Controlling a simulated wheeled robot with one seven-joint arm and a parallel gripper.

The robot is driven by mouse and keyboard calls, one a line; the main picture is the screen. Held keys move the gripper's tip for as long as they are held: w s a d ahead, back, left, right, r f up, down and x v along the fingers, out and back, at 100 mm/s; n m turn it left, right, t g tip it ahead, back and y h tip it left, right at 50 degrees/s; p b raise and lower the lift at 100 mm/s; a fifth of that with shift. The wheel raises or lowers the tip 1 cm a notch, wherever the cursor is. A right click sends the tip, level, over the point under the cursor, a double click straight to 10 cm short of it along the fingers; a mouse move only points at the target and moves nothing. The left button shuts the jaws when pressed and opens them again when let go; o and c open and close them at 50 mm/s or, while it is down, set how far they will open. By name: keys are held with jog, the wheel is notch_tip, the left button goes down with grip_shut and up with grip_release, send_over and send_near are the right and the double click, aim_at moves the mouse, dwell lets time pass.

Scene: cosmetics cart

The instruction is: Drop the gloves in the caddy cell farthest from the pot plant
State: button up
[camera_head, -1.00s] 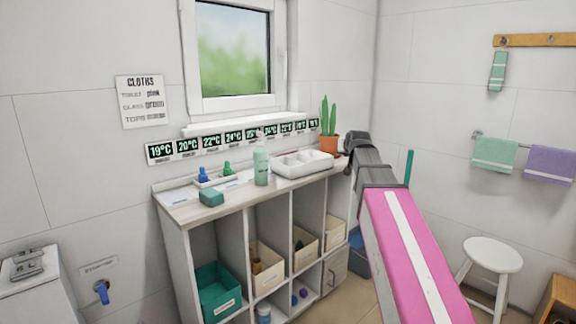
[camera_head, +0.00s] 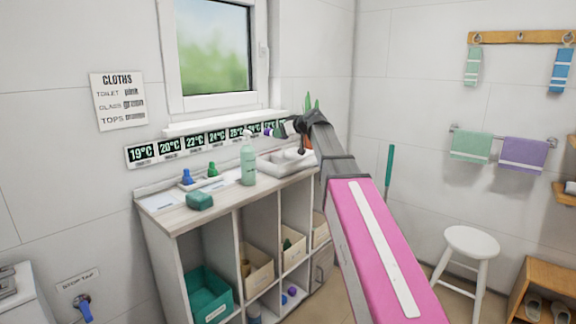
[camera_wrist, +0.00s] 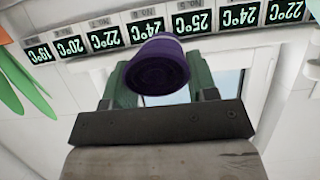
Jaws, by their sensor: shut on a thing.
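My gripper (camera_head: 276,131) is shut on a purple roll, which looks like the rolled gloves (camera_wrist: 157,66). In the wrist view the roll sits between the two green fingers. In the head view the gloves (camera_head: 268,128) show small, in front of the temperature strip and above the counter. The white caddy (camera_head: 277,172) stands on the counter below my gripper. My arm hides part of its right side, and its cells show only partly. The pot plant (camera_head: 308,103) is behind my arm at the caddy's far right; its orange pot is mostly hidden.
A pump bottle (camera_head: 248,163) stands just left of the caddy. Small blue and green bottles (camera_head: 186,177) and a teal block (camera_head: 200,200) are further left on the counter. The window sill (camera_head: 220,123) and wall are close behind. A stool (camera_head: 471,243) stands at right.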

notch_tip(320, 180, down, 5)
jog(key=shift+r, duration=0.1)
dwell(0.3)
jog(key=o, duration=1)
jog(key=v, duration=1)
jog(key=shift+s+d+r, duration=0.15)
jog(key=shift+s+d, duration=0.1)
jog(key=shift+s, duration=0.05)
